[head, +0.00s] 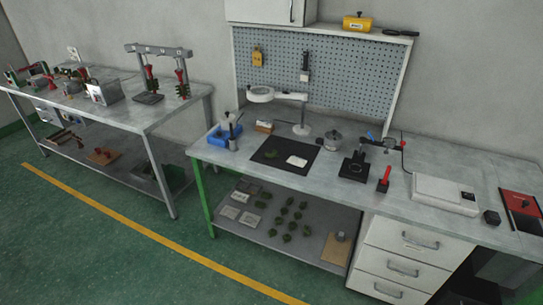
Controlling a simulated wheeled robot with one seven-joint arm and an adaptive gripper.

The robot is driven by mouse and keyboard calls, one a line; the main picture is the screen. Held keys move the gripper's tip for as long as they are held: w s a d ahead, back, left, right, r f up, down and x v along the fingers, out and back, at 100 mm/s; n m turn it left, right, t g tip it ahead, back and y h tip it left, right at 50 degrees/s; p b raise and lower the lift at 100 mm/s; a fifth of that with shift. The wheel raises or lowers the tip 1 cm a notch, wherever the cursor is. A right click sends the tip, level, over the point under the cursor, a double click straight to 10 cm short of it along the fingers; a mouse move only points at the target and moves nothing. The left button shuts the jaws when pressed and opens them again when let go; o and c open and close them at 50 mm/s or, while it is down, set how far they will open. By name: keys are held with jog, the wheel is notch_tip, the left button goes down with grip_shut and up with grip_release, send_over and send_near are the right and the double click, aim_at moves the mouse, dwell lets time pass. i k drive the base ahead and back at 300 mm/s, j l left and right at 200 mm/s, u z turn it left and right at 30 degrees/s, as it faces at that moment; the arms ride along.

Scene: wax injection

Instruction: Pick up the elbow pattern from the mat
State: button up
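A dark mat (277,166) lies on the workbench right of the blue tray in the head view. A small dark green piece (270,153), possibly the elbow pattern, lies on the mat's left half; it is too small and dark for me to tell its shape. A white card or sheet (297,161) lies on the mat's right half. My gripper is not in view.
A magnifier lamp (302,128) stands behind the mat. A blue tray (218,138), a pot (332,140), a black press-like stand (355,167) and a white box (445,193) share the bench. Several green pieces (289,213) lie on the shelf below. Green floor (110,245) in front is clear.

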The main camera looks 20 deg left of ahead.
aim_at(273, 154)
jog(key=u, duration=0.35)
jog(key=i+j+u, duration=0.2)
jog(key=i+u, duration=0.75)
jog(key=i+l, duration=0.1)
jog(key=i, duration=0.35)
jog(key=i+l+u, duration=0.15)
jog(key=i, duration=0.75)
jog(key=l+u, duration=0.05)
